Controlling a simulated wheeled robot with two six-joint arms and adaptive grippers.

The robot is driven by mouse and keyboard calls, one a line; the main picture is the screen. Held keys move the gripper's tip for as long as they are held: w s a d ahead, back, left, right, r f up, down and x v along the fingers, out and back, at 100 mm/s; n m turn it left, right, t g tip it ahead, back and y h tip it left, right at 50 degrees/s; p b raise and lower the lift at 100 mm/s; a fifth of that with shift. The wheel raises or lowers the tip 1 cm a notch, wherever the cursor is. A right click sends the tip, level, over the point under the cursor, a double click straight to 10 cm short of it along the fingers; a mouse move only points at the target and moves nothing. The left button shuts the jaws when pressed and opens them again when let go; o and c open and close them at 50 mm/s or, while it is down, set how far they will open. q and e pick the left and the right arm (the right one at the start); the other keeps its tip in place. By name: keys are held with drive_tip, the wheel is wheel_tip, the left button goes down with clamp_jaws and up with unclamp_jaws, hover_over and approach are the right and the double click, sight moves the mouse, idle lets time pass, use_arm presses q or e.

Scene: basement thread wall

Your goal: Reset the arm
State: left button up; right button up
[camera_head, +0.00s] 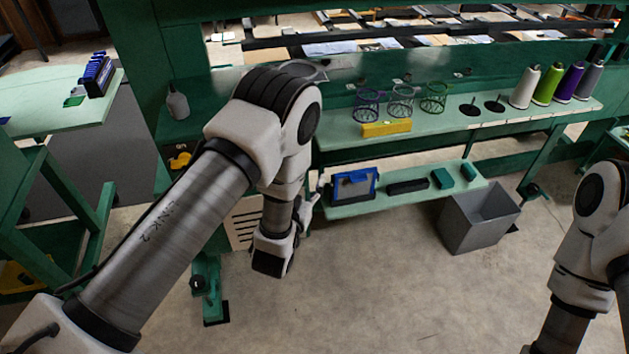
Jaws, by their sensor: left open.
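My left arm reaches in from the lower left and bends at the elbow, so its forearm hangs down in front of the green thread rack (470,125). My left gripper (308,204) is small and partly hidden behind the wrist, near the left end of the lower shelf. It is open, and I see nothing held in it. My right arm shows at the right edge and runs down out of the picture. My right gripper is outside the view.
Thread cones (545,84) and wire cups (401,101) stand on the upper shelf. A blue-framed tablet (355,187) is on the lower shelf. A grey bin (480,218) stands on the floor. The floor between my arms is clear.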

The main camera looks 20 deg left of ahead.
use_arm(q)
drive_tip(key=s+a+f+n+g+y, duration=0.1)
drive_tip(key=s+a+f+g, duration=0.2)
drive_tip(key=s+f+g, duration=0.35)
drive_tip(key=s+a+f+g, duration=0.3)
drive_tip(key=s+a+f, duration=0.1)
drive_tip(key=s+f, duration=0.55)
drive_tip(key=s+f+g, duration=0.1)
drive_tip(key=s+g, duration=0.3)
drive_tip(key=s, duration=0.5)
drive_tip(key=s+d+f+g+h, duration=0.1)
drive_tip(key=s+g, duration=0.3)
drive_tip(key=s, duration=0.5)
drive_tip(key=shift+d+f+m+g, duration=0.3)
drive_tip(key=shift+f+g, duration=0.05)
drive_tip(key=shift+f, duration=0.2)
